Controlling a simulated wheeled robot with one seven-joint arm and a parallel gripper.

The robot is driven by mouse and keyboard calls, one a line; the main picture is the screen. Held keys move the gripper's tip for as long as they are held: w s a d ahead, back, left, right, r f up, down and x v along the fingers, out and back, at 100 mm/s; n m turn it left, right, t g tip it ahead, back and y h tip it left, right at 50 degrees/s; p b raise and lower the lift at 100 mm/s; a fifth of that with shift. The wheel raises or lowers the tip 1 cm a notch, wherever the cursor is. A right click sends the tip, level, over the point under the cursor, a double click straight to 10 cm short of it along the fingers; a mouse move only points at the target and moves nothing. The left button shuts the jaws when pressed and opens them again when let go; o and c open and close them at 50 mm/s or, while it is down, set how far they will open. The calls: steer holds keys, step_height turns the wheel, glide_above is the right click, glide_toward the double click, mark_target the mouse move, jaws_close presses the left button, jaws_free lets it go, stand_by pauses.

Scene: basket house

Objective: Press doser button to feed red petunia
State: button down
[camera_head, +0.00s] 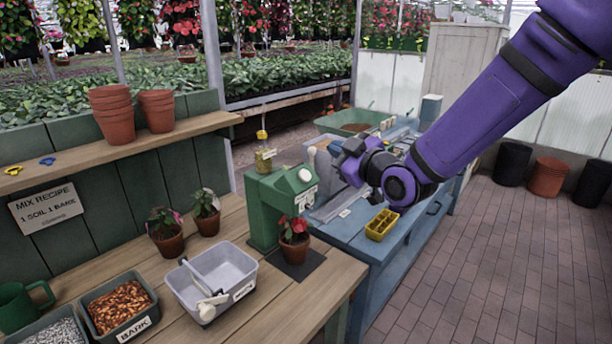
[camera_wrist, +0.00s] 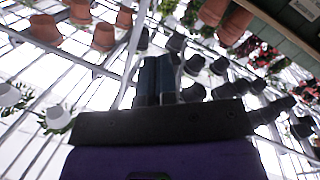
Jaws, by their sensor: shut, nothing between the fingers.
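The doser is a green box-shaped machine (camera_head: 263,208) standing on the wooden bench, with a pale round button (camera_head: 304,175) on its front and a label beside it. The red petunia (camera_head: 294,229) is in a small terracotta pot on a dark mat in front of the doser. My gripper (camera_head: 340,150) is to the right of the doser, apart from the button, at the end of my purple arm. In the wrist view its dark fingers (camera_wrist: 156,80) are together and empty, with hanging pots behind them. The fingertips are small and hard to make out in the head view.
Two other potted flowers (camera_head: 166,232) (camera_head: 206,212) stand left of the doser. A grey tub (camera_head: 215,265) with a scoop and a bark bin (camera_head: 118,305) are in front. A blue cabinet with a yellow tray (camera_head: 382,224) is under my arm.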

stand_by(0.3)
steer(key=w+a+f, duration=0.3)
steer(key=a+f, duration=0.2)
steer(key=f, duration=0.1)
steer(key=shift+w+f, duration=0.15)
steer(key=shift+w, duration=0.25)
steer(key=shift+f, duration=0.1)
stand_by(2.0)
steer(key=shift+w+a+f, duration=0.15)
steer(key=shift+w+a, duration=0.05)
steer(key=shift+w+a+f, duration=0.25)
steer(key=shift+a+f, duration=0.1)
steer(key=shift+f, duration=0.1)
stand_by(1.2)
steer(key=shift+d, duration=0.1)
steer(key=shift+s+d+r, duration=0.45)
steer(key=shift+d+r, duration=0.05)
steer(key=shift+r, duration=0.2)
steer(key=shift+s+d+r, duration=0.55)
steer(key=shift+d+r, duration=0.15)
steer(key=shift+r, duration=0.2)
steer(key=shift+s+d+r, duration=0.55)
steer(key=shift+d+r, duration=0.15)
steer(key=shift+r, duration=0.2)
